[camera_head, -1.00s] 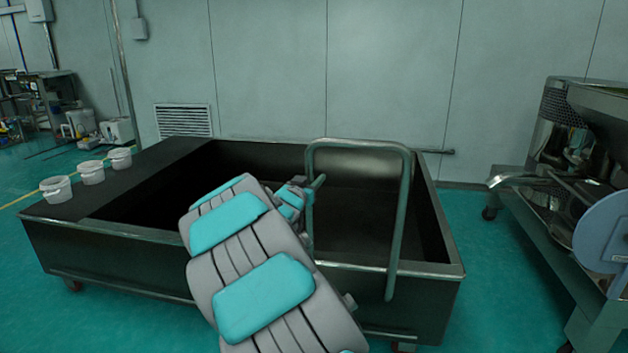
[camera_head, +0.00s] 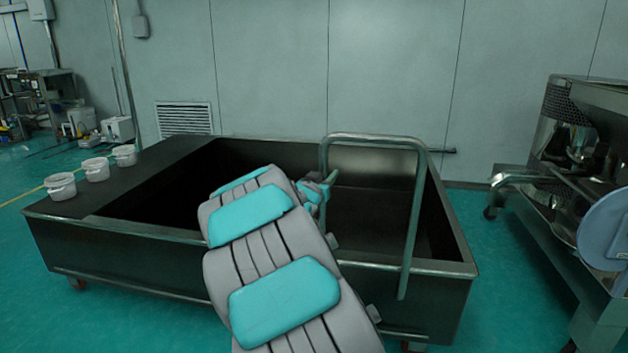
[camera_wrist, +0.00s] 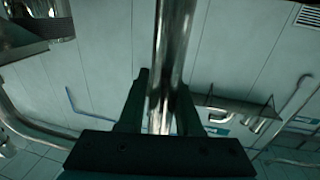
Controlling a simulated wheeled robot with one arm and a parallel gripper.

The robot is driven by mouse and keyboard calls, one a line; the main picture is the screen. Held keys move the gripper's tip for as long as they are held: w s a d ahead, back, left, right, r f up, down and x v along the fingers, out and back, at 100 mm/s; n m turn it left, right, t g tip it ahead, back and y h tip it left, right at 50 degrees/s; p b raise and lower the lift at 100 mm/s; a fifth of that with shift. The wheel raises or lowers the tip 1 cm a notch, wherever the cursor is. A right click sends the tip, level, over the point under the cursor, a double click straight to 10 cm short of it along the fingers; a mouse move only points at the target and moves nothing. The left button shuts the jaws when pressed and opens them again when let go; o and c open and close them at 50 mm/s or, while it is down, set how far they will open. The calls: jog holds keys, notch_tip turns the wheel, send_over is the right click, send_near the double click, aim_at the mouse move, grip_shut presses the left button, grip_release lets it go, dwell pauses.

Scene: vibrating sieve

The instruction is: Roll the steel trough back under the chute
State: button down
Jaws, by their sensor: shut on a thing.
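The dark steel trough (camera_head: 130,262) stands on casters on the floor across the middle of the head view. A U-shaped tube handle (camera_head: 413,225) rises at its right end. My gripper (camera_head: 326,187) is on the left upright of this handle, partly hidden by my arm. In the wrist view the shiny handle bar (camera_wrist: 172,45) runs between the two fingers of my gripper (camera_wrist: 160,105), which are shut on it. A metal spout (camera_head: 515,179), which looks like the chute, juts left from the machine at the right. The trough's right end is to the left of it, apart.
Several white buckets (camera_head: 61,186) stand on the trough's left ledge. The steel sieve machine (camera_head: 580,140) stands at the right on its own wheeled frame. Green floor (camera_head: 505,270) is clear between trough and machine. A wall is close behind the trough.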

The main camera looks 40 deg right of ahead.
jog(key=s+d+b, duration=1)
jog(key=s+d, duration=1)
jog(key=s, duration=0.4)
jog(key=shift+s+d+b, duration=0.2)
jog(key=shift+b, duration=0.1)
jog(key=c, duration=0.6)
grip_release()
jog(key=shift+s+d, duration=0.15)
jog(key=shift+d, duration=0.05)
jog(key=shift+a, duration=0.15)
jog(key=v, duration=0.7)
jog(key=shift+s+a, duration=0.1)
jog(key=shift+a, duration=0.15)
